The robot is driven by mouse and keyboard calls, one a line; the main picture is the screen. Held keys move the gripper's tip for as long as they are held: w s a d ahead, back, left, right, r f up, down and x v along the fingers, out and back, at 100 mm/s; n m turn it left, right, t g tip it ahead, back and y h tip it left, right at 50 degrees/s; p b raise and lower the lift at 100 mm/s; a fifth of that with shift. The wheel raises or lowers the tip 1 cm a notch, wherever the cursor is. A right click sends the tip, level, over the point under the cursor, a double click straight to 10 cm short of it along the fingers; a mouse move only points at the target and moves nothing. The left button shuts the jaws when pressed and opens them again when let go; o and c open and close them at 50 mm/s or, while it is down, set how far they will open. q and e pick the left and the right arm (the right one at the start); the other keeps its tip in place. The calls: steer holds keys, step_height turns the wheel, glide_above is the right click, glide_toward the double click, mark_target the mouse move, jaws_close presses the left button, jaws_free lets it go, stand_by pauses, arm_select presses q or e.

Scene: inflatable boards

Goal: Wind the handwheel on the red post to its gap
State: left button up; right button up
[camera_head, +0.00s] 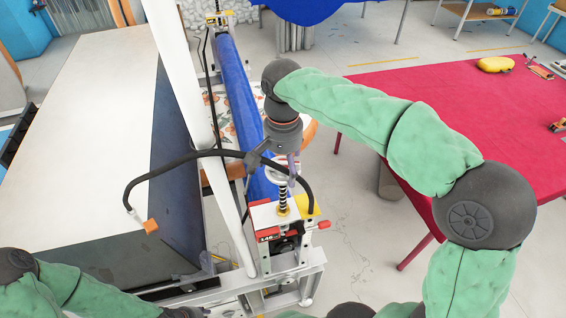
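The handwheel (276,174) is a pale ring on top of a threaded spindle (283,200). The spindle rises from the near post (268,238), which carries a red label and a red knob (323,225). My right gripper (274,163) points down at the handwheel from above, with its fingers at the ring. It hides part of the wheel, and I cannot tell whether the fingers are closed on the rim. The gap below the spindle is not clear to see. My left gripper (186,312) is low at the bottom edge, partly cut off, away from the post.
A blue roller (236,85) runs from the near post to a far post (218,17). A black cable (185,155) with an orange end loops left over the white board (85,110). A white upright (185,80) stands close by. A red table (470,115) is at right.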

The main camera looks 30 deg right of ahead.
steer(key=c, duration=0.6)
steer(key=shift+n+b, duration=0.3)
steer(key=shift+n, duration=1.5)
steer(key=shift+f, duration=0.1)
steer(key=o, duration=0.9)
steer(key=shift+o, duration=0.2)
step_height(320, 180, up, 12)
steer(key=shift+w, duration=0.1)
